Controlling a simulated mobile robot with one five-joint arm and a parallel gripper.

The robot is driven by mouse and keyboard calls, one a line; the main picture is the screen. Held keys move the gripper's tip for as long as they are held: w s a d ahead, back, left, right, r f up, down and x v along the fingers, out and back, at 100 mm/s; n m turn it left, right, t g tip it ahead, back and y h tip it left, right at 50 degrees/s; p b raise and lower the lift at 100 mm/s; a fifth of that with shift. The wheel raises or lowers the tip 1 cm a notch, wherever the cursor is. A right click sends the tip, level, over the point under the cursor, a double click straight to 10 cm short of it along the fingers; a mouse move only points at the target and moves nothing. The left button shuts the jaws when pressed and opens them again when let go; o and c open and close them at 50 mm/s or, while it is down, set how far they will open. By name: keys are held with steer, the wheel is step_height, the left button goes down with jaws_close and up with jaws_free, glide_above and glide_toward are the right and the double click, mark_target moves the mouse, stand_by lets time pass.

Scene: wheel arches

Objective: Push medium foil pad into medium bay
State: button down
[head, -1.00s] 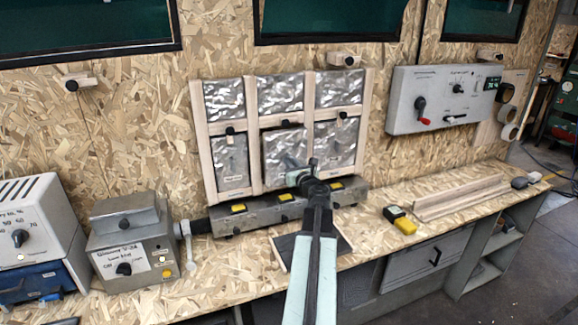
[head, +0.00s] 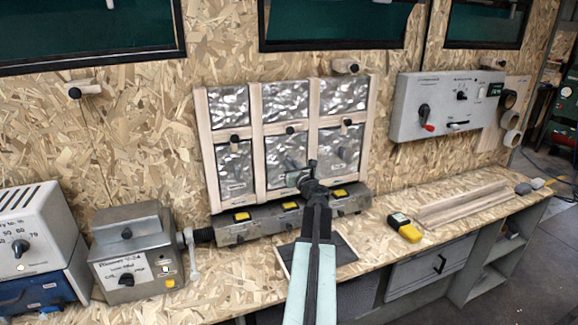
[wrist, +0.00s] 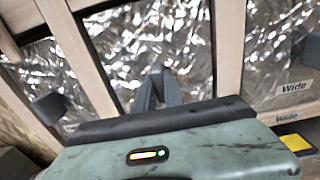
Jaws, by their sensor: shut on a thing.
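The medium foil pad (head: 284,152), crinkled and silvery, is in the lower middle bay of a pale wooden frame (head: 258,150) against the wall. It also fills the middle of the wrist view (wrist: 125,45). My gripper (head: 309,168) is at the pad's lower right part, its dark fingers (wrist: 156,88) close together and shut on the pad. The exact contact is hard to see. The pad looks about level with the frame's slats; its lower right edge is partly hidden by my gripper.
Foil pads fill the lower left bay (head: 233,168) and lower right bay (head: 338,150), the right one labelled Wide. A grey clamp bar with yellow tabs (head: 255,229) runs below the frame. A yellow-black tool (head: 404,227) lies on the bench at right.

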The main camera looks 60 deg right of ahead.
steer(key=shift+w+d, duration=0.1)
steer(key=shift+w, duration=0.05)
steer(key=c, duration=1.4)
jaws_free()
steer(key=shift+o, duration=0.2)
